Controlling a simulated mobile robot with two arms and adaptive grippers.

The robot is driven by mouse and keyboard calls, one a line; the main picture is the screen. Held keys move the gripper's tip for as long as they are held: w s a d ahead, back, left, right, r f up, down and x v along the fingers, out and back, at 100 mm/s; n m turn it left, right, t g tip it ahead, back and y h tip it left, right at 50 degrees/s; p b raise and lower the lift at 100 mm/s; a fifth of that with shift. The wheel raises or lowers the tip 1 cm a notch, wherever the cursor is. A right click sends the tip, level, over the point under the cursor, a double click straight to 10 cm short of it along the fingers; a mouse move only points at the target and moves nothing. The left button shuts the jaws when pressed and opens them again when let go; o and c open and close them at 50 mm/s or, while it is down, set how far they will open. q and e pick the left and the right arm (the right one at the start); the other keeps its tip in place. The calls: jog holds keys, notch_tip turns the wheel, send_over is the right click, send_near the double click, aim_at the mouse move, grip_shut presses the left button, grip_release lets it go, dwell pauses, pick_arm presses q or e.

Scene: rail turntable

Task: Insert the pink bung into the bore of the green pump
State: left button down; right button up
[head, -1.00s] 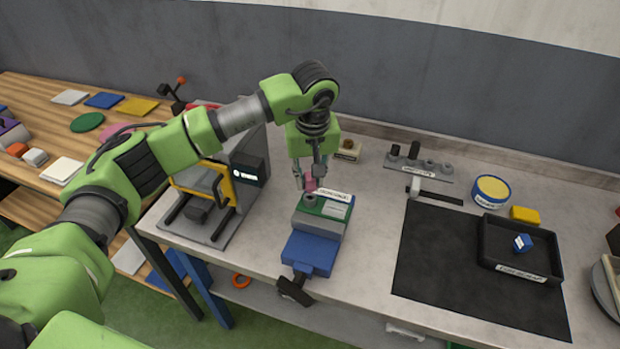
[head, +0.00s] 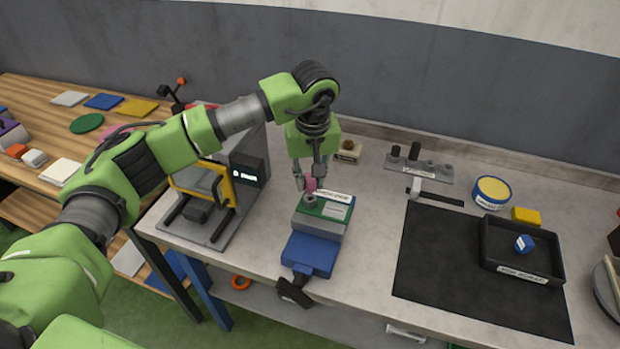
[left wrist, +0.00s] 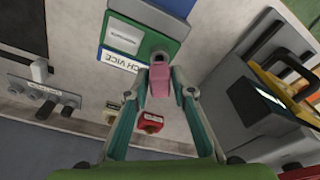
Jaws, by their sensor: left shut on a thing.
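The green pump (head: 331,208) sits on top of the vice, with its grey round bore (head: 310,201) at its left end. My left gripper (head: 311,187) is shut on the pink bung (head: 311,184) just above and behind the bore. In the left wrist view the pink bung (left wrist: 160,82) is between the two fingertips (left wrist: 160,78), its far end over the grey bore at the edge of the green pump (left wrist: 133,34). I cannot tell whether the bung touches the bore. My right gripper is not in view.
The blue bench vice (head: 308,254) stands at the bench's front edge. A machine with a yellow handle (head: 215,180) is close on the left. A black mat (head: 430,262), a black tray (head: 520,262) with a blue block, and a grey peg rack (head: 418,166) are on the right.

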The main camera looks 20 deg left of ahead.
aim_at(310, 188)
pick_arm(q)
jog(key=shift+f+b, duration=1.55)
jog(key=shift+f, duration=0.1)
jog(key=c, duration=1.7)
grip_release()
jog(key=shift+r, duration=0.1)
jog(key=r, duration=0.4)
jog(key=s+r, duration=0.1)
jog(key=r, duration=0.6)
jog(key=shift+s+d+r, duration=0.3)
jog(key=shift+d+r, duration=0.1)
